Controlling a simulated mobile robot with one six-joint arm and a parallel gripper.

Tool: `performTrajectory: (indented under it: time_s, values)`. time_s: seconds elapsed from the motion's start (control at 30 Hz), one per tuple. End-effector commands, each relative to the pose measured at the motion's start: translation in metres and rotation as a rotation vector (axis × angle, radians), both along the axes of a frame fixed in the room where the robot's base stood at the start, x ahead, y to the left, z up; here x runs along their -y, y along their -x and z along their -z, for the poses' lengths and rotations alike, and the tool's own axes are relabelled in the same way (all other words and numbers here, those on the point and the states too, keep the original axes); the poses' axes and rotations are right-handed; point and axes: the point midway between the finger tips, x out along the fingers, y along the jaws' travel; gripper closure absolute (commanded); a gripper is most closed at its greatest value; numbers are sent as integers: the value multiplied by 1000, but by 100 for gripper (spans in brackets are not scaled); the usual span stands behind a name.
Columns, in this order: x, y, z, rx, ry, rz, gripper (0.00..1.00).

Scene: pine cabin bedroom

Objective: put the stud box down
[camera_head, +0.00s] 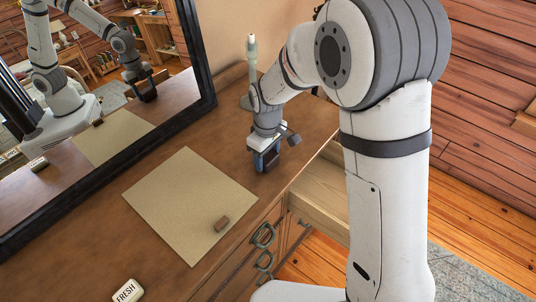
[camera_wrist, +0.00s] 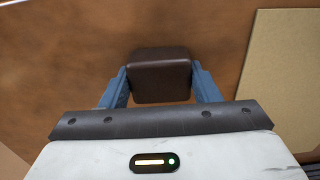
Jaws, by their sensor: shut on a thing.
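The stud box (camera_wrist: 160,75), a small dark brown box with rounded corners, sits between the two blue fingers of my gripper (camera_wrist: 160,84) in the wrist view. The fingers are shut on its sides. In the head view my gripper (camera_head: 266,161) points down, low over the brown dresser top (camera_head: 90,235), to the right of the tan mat (camera_head: 175,195). There the box is mostly hidden by the gripper. I cannot tell whether its underside touches the wood.
A white block marked FRESH (camera_head: 126,291) is at the front. A pale green candlestick-like object (camera_head: 252,60) stands behind my gripper. A black-framed mirror (camera_head: 205,60) is at left. A drawer (camera_head: 330,190) stands open at right.

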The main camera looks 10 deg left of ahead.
Motion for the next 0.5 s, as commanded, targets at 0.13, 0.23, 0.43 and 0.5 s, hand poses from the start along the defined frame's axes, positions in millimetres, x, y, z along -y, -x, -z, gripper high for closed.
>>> performTrajectory:
  time_s: [0.13, 0.23, 0.43, 0.5]
  values:
    - [0, 0, 5, 0, 0, 1, 67]
    - [0, 0, 3, 0, 0, 1, 36]
    - [1, 0, 3, 0, 0, 1, 22]
    - [1, 0, 3, 0, 0, 1, 22]
